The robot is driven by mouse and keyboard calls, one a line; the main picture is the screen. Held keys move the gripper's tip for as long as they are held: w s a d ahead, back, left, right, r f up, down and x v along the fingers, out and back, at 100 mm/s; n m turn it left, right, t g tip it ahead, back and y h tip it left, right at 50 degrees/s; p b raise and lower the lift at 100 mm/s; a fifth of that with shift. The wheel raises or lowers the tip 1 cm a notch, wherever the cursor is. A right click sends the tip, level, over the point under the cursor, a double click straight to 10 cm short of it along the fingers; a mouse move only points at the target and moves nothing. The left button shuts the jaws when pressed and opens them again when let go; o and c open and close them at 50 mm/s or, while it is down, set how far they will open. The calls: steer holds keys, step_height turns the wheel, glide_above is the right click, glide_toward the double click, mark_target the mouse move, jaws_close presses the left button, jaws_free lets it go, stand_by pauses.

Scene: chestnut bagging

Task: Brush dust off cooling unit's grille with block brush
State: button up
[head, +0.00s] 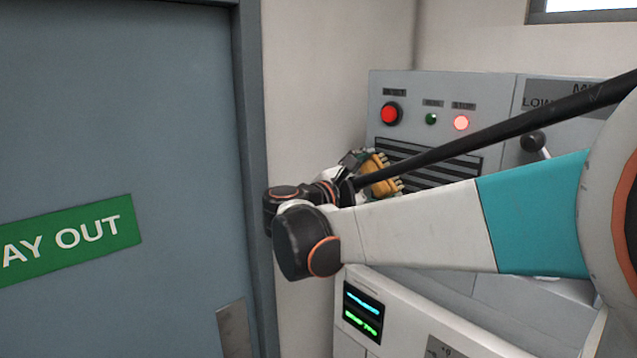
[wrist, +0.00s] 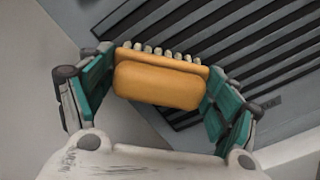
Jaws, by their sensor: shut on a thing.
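My gripper (wrist: 157,92) is shut on the block brush (wrist: 160,85), with a green-padded finger on each side of its orange-brown body. The row of pale bristle tufts points away from me toward the grille (wrist: 240,45), which has dark slats and runs diagonally across the wrist view. I cannot tell whether the bristles touch it. In the head view the brush (head: 380,176) is at the left part of the grille (head: 440,172) on the grey cooling unit (head: 495,98). I cannot make out dust on the slats.
A lever with a dark knob (head: 533,141) stands to the right. A white cabinet with a display (head: 363,312) is below. A blue-grey door (head: 120,120) is at left.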

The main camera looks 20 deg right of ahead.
steer(key=v, duration=0.6)
stand_by(0.6)
steer(key=shift+s+a, duration=0.1)
steer(key=shift+a, duration=0.05)
steer(key=v, duration=0.2)
steer(key=shift+s+a, duration=0.2)
steer(key=shift+a, duration=0.15)
stand_by(0.6)
